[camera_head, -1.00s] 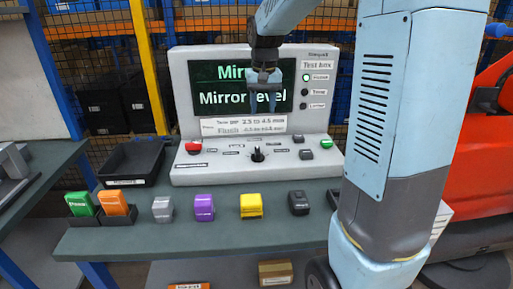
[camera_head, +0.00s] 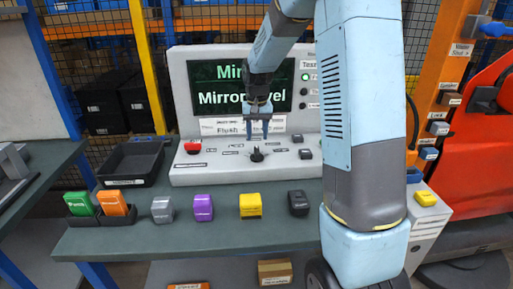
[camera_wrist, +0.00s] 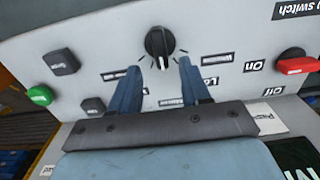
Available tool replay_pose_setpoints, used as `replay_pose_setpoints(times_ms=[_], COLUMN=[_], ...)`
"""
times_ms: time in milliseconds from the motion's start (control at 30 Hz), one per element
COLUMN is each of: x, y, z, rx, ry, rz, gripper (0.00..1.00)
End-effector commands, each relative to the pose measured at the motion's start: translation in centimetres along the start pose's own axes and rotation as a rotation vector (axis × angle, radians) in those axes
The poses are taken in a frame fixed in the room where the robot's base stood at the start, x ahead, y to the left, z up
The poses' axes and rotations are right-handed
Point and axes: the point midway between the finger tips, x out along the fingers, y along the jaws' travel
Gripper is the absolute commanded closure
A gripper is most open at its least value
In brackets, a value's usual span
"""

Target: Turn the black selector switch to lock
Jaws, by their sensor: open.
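The black selector switch (camera_head: 257,154) stands on the sloped front panel of the grey test box (camera_head: 180,75). In the wrist view the round black knob (camera_wrist: 159,43) has a pale pointer line and labels around it, some partly hidden by my fingers. My gripper (camera_head: 257,136) is open and empty, pointing down just above the switch. In the wrist view its two blue fingertips (camera_wrist: 159,62) lie either side of the knob's near edge. I cannot tell whether they touch it.
A green button (camera_wrist: 41,95) shows in the wrist view. Coloured blocks, including a yellow one (camera_head: 250,205), line the bench front. A black tray (camera_head: 132,162) stands left.

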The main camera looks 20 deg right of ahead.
Motion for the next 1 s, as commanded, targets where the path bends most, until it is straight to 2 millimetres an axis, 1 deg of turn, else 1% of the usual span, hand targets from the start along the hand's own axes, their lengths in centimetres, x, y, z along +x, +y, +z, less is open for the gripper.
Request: replay_pose_setpoints(times_ms=[33, 100, 200, 333, 500, 800, 1000], x=[1.0, 2.1, 3.6, 5.0, 5.8, 6.0, 6.0], y=[0.0, 0.0, 0.0, 0.0, 0.0, -0.1, -0.1], z=[0.1, 0.0, 0.1, 0.0, 0.0, 0.0, 0.0], rx=[0.000, 0.000, 0.000, 0.000, -0.001, -0.001, -0.001], ry=[-0.002, -0.002, -0.002, -0.001, 0.000, 0.001, 0.001], rz=[0.000, 0.000, 0.000, 0.000, 0.000, 0.000, 0.000], gripper=[0.53, 0.53, 0.53, 0.53, 0.53, 0.53, 0.72])
